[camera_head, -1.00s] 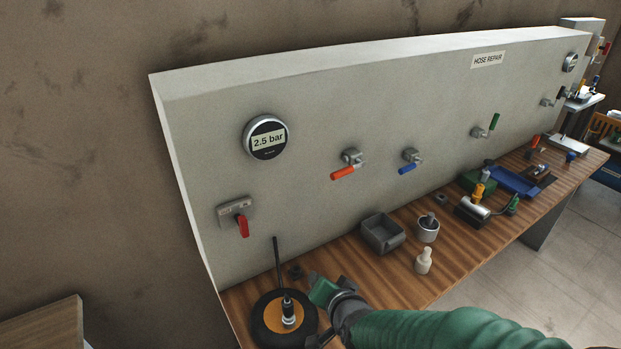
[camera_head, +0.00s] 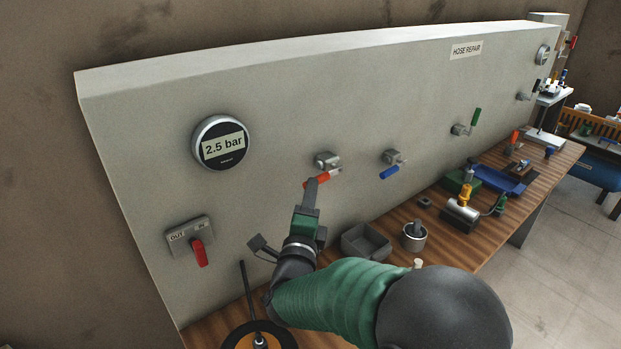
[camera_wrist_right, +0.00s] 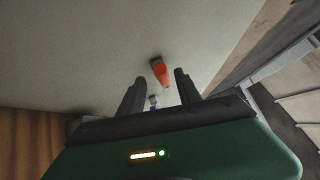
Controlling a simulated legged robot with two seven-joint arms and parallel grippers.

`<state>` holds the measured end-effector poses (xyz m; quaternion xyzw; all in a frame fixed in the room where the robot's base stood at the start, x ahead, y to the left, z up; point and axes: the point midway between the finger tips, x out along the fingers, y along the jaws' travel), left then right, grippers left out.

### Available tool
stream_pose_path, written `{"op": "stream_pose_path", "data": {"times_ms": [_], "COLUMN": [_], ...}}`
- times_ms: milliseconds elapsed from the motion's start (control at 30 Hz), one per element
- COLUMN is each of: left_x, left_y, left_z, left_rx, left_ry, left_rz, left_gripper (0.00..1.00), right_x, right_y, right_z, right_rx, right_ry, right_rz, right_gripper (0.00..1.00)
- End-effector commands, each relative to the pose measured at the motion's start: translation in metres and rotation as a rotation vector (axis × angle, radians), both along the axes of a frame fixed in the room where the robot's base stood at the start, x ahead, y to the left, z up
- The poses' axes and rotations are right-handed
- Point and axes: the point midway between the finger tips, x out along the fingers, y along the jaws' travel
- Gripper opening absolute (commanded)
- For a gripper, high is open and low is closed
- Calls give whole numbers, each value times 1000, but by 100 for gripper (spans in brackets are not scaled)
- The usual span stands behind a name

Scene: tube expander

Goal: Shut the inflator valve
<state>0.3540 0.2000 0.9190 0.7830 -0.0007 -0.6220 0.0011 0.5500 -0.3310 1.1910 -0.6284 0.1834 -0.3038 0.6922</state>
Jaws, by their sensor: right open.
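On the grey panel are a valve with an orange-red lever (camera_head: 326,178), one with a blue lever (camera_head: 390,172), and a red OUT/IN lever (camera_head: 200,252). No label shows which valve is the inflator's. The orange-red lever slants down to the left. My right gripper (camera_head: 311,188) is at its lower left end and partly overlaps it in the head view. In the right wrist view, my right gripper's open fingers (camera_wrist_right: 160,92) point at the orange-red lever (camera_wrist_right: 160,73), which shows just beyond and between the tips. Contact cannot be told. My left gripper is out of view.
A round gauge (camera_head: 221,144) reads 2.5 bar. Below on the wooden bench are a grey bin (camera_head: 366,242), a cup (camera_head: 413,236) and a dark disc with an upright rod (camera_head: 247,290). A green-lever valve (camera_head: 464,128) sits further right.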

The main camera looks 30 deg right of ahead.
Motion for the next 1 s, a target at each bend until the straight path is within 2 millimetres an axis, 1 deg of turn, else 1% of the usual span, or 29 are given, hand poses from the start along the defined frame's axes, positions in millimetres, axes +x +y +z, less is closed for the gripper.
{"op": "stream_pose_path", "data": {"times_ms": [33,100,233,367,567,867,900,1000], "left_x": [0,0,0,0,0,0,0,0], "left_y": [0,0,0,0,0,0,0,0], "left_z": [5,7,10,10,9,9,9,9], "left_rx": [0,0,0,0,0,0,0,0], "left_ry": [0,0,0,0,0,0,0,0], "left_rz": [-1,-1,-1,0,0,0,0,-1], "left_gripper": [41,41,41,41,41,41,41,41], "right_x": [8,19,34,39,39,39,39,39], "right_y": [-8,-16,-25,-27,-30,-31,-31,-31], "right_z": [4,5,8,8,8,7,7,7], "right_rx": [0,-2,-3,-5,-3,-2,-2,-1], "right_ry": [-1,1,0,0,0,1,1,1], "right_rz": [-4,-3,-1,1,1,1,0,-1], "right_gripper": [41,41,41,41,41,3,0,0]}}
